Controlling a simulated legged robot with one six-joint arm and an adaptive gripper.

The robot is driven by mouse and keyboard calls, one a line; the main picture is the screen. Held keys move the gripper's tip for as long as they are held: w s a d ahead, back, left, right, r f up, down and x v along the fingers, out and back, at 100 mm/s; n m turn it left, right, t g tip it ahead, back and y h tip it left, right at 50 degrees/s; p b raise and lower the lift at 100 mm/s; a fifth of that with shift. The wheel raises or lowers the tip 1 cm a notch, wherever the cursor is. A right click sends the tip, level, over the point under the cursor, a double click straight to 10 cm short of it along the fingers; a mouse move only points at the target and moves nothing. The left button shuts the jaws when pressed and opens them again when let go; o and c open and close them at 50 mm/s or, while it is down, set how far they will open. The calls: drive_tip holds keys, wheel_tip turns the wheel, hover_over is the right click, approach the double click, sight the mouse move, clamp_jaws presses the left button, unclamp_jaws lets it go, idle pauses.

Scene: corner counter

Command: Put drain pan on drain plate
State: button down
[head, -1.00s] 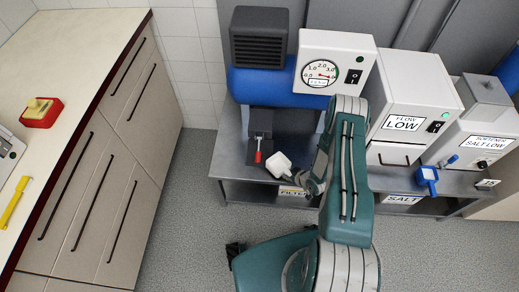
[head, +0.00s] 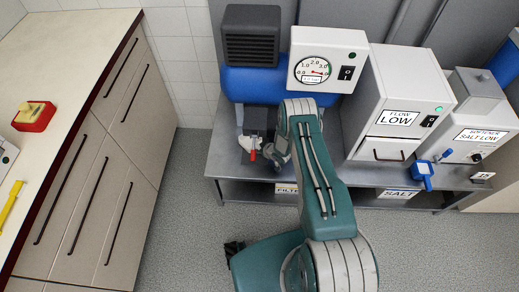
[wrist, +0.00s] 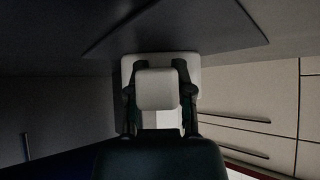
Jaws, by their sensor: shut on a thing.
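The drain pan looks like a small white square dish. In the wrist view the white pan (wrist: 158,88) lies between the two dark fingers of my gripper (wrist: 157,98), which are shut on it. In the head view part of the white pan (head: 243,147) shows left of the red lever, just above the bench; contact cannot be told. My gripper (head: 268,155) there is largely hidden by my arm. A dark flat plate (wrist: 185,25) spreads beyond the pan in the wrist view; I cannot tell whether it is the drain plate. No drain plate stands out in the head view.
The red lever (head: 252,154) hangs from a dark block below the blue tank (head: 250,85), close to the pan. The grey bench (head: 335,172) carries the FLOW LOW box (head: 400,90) and softener (head: 470,135). A drawer counter (head: 95,170) stands left.

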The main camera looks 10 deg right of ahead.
drive_tip(key=shift+f, duration=0.15)
drive_tip(key=c, duration=0.5)
unclamp_jaws()
